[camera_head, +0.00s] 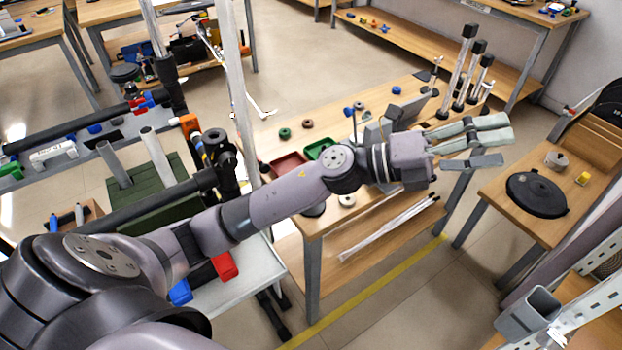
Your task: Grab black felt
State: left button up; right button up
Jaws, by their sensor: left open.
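My left arm reaches across from the lower left. My left gripper (506,147) is open, with pale fingers spread apart and nothing between them. It is in the air past the right end of the middle wooden table (312,222). I cannot clearly pick out a piece of black felt. A flat black round item (537,194) lies on the small wooden table at the right, below and right of the gripper and apart from it. I cannot tell whether it is felt. My right gripper is not in view.
Upright rods with black tops (462,72) stand close behind the gripper. A yellow block (583,178) and a small pale cup (556,160) sit near the black round item. A red tray (289,164) and a green tray (320,149) lie beside my forearm. Perforated metal (590,318) fills the lower right.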

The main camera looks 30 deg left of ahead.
pick_arm(q)
jog(key=a+f+m+g+y, duration=0.5)
jog(key=f+m+g+y, duration=0.35)
jog(key=m, duration=0.25)
jog(key=a+r+n+g+y, duration=0.1)
jog(key=a+y, duration=1)
jog(key=a, duration=1.6)
jog(key=f, duration=1.1)
jog(key=shift+w+d, duration=0.15)
jog(key=shift+w, duration=0.05)
jog(key=shift+w+d+f+p, duration=0.1)
jog(key=shift+f+p, duration=0.3)
jog(key=shift+f, duration=1)
jog(key=shift+d+f+p, duration=0.1)
jog(key=shift+f+p, duration=0.25)
jog(key=shift+f, duration=1)
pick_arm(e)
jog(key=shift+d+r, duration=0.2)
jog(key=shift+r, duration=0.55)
pick_arm(q)
jog(key=shift+c, duration=0.2)
jog(key=c, duration=0.7)
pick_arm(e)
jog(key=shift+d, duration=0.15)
